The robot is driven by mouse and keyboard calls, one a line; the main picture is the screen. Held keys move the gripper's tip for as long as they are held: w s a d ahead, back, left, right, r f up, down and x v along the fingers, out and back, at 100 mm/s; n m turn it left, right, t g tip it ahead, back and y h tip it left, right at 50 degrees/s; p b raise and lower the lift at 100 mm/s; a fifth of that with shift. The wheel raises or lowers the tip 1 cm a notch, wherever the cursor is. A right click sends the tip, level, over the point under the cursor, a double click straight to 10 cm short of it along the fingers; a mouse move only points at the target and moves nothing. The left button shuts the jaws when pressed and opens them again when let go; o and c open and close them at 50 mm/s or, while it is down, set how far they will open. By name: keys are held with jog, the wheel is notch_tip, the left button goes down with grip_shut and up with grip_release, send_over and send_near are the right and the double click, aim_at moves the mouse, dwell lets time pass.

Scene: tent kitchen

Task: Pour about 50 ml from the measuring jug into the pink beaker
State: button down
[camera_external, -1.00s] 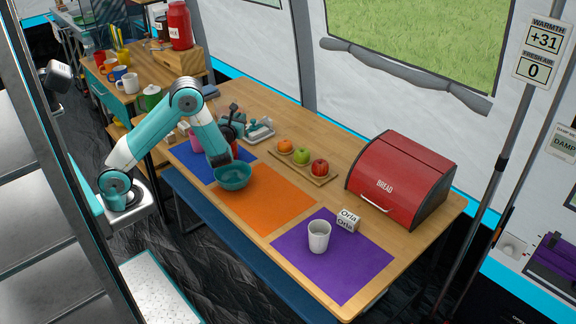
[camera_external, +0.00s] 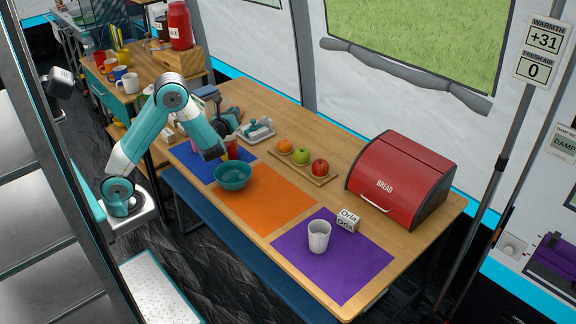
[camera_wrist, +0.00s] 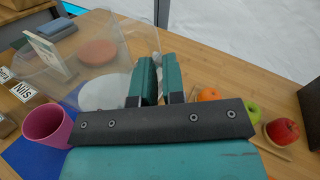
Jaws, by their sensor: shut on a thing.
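The pink beaker (camera_wrist: 47,124) stands upright on the blue mat at the left of the wrist view. In the outside view the beaker (camera_external: 198,146) is partly hidden by my arm. My gripper (camera_wrist: 160,65) is shut on the clear measuring jug (camera_wrist: 118,52), which fills the upper left of the wrist view, above and to the right of the beaker. The jug's grip is hidden behind the fingers. A pale disc shows in the jug's lower part, but I cannot tell the liquid level. In the outside view my gripper (camera_external: 222,125) is over the mat's far side.
A teal bowl (camera_external: 233,177) stands on the orange mat (camera_external: 275,203) close by my arm. A butter dish (camera_external: 257,130) and a fruit board (camera_external: 318,180) are to the right. A white cup (camera_external: 319,236) stands on the purple mat. Name blocks (camera_wrist: 24,91) lie left of the beaker.

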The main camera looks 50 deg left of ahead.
aim_at(224, 107)
jog(key=shift+s+a+r+n+b, duration=0.4)
jog(key=shift+a+r+n, duration=0.35)
jog(key=shift+r+n, duration=0.3)
jog(key=shift+s+a+f+n+b, duration=0.25)
jog(key=shift+a+n+b, duration=0.1)
jog(key=shift+b, duration=0.1)
jog(key=shift+s+a+r+n+b, duration=0.3)
jog(key=shift+a+n+b, duration=0.1)
jog(key=shift+n+b, duration=0.2)
jog(key=shift+s+a+r+n+b, duration=0.15)
jog(key=shift+s+a+n+b, duration=0.2)
jog(key=shift+n+b, duration=0.55)
jog(key=shift+s+a+r+n+b, duration=0.15)
jog(key=shift+a+n+b, duration=0.3)
jog(key=shift+n+b, duration=0.45)
jog(key=shift+s+a+n+b, duration=0.2)
jog(key=shift+a+n+b, duration=0.2)
jog(key=shift+n+b, duration=0.35)
jog(key=shift+s+a+n+b, duration=0.2)
jog(key=shift+a+n+b, duration=0.3)
jog(key=shift+n, duration=0.35)
jog(key=shift+s+a+n+y, duration=0.2)
jog(key=shift+n+y, duration=0.1)
